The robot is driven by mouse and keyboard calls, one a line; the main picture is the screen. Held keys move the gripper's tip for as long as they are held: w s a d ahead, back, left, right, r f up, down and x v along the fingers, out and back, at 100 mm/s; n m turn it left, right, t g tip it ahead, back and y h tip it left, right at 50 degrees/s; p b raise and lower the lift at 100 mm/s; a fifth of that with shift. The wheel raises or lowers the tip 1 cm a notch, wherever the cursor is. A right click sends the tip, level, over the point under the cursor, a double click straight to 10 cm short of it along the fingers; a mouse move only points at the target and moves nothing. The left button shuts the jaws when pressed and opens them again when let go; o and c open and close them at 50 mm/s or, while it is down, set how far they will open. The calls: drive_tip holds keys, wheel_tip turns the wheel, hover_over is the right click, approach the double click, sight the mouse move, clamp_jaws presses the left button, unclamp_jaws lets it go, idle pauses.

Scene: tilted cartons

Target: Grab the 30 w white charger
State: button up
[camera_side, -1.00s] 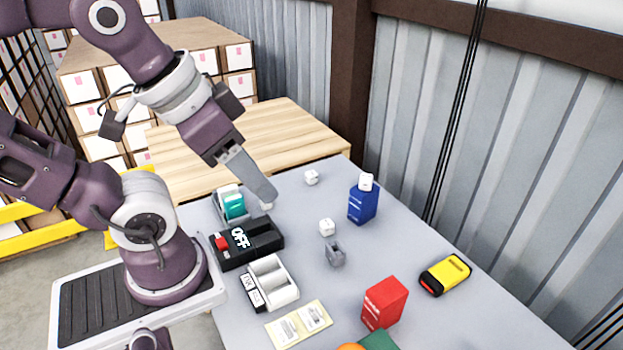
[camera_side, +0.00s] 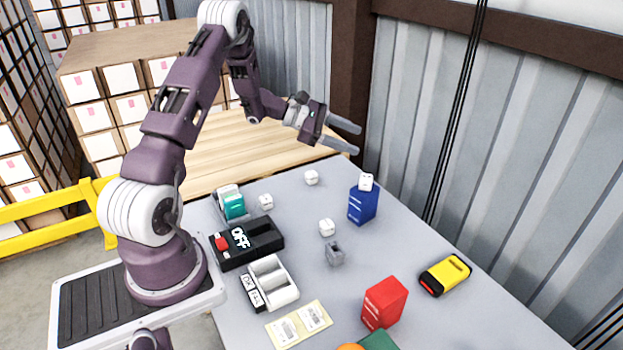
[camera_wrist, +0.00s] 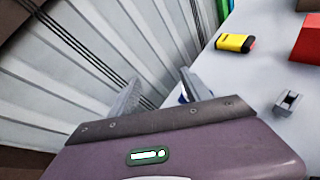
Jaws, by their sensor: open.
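Several small white charger-like cubes are on the grey table. One (camera_side: 312,177) lies near the back edge, one (camera_side: 266,201) lies at the left by the teal item, and one (camera_side: 327,227) lies near the middle. Another white cube (camera_side: 366,182) sits on top of the blue box (camera_side: 362,206). I cannot read which one is the 30 W charger. My gripper (camera_side: 358,138) is open and empty, raised above the back edge of the table, behind the blue box. In the wrist view its fingers (camera_wrist: 160,85) are apart, with the wall and table edge beyond them.
A black OFF box (camera_side: 262,238), a white holder (camera_side: 277,283), a red box (camera_side: 384,303), a yellow-black item (camera_side: 445,275) and a small grey piece (camera_side: 335,253) stand on the table. The corrugated wall (camera_side: 520,150) runs close behind the table's right edge.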

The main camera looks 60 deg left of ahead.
drive_tip(key=s+a+f+n+t+y, duration=0.25)
drive_tip(key=a+f+n, duration=0.25)
drive_tip(key=a+f, duration=0.4)
drive_tip(key=n+y, duration=0.5)
approach(308, 174)
drive_tip(key=x, duration=0.5)
drive_tip(key=shift+w+r, duration=0.2)
drive_tip(key=shift+r, duration=0.15)
drive_tip(key=x, duration=0.3)
drive_tip(key=f+x, duration=0.1)
drive_tip(key=x, duration=0.2)
drive_tip(key=shift+d, duration=0.1)
drive_tip(key=shift+w, duration=0.2)
clamp_jaws()
